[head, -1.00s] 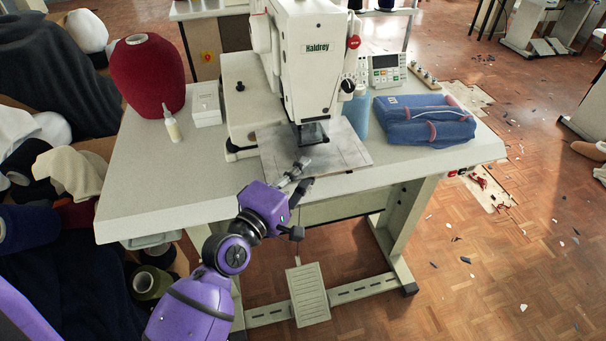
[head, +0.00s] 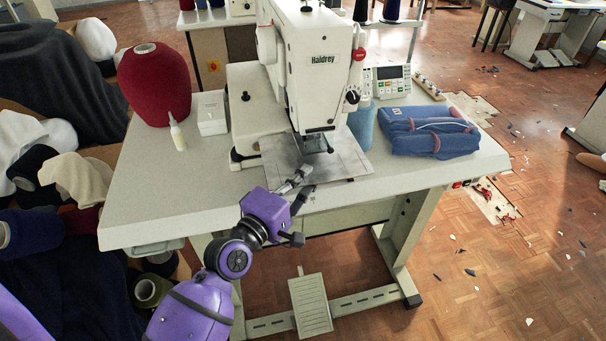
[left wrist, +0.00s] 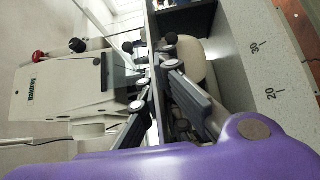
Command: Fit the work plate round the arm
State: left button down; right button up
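The work plate (head: 350,160) is a thin grey sheet, roughly level, under the head of the white Haldrey machine (head: 312,75). In the left wrist view the plate shows nearly edge-on as a narrow strip (left wrist: 154,95). My left gripper (head: 304,176) is at the plate's front edge, with a finger on either side, and seems shut on it; it also shows in the left wrist view (left wrist: 155,62). A rounded beige part, probably the machine's arm (left wrist: 197,66), shows beside the strip on the table side. In the head view the plate hides it. My right gripper is not in view.
On the table (head: 150,205) stand a red thread cone (head: 157,85), a small bottle (head: 176,132) and a white box (head: 212,113) at left. Folded blue denim (head: 430,130) lies at right, by a blue cone (head: 362,125) and a control panel (head: 388,80). The table's front left is clear.

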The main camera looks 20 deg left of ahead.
pick_arm(q)
jog(key=shift+r, duration=0.1)
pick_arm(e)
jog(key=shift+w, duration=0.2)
pick_arm(q)
jog(key=c, duration=1.9)
grip_release()
jog(key=shift+o, duration=0.2)
jog(key=shift+f, duration=0.2)
jog(key=shift+s+a, duration=0.1)
jog(key=shift+s, duration=0.1)
jog(key=v, duration=1.1)
jog(key=shift+s+r, duration=0.15)
jog(key=shift+s, duration=0.2)
jog(key=shift+a, duration=0.1)
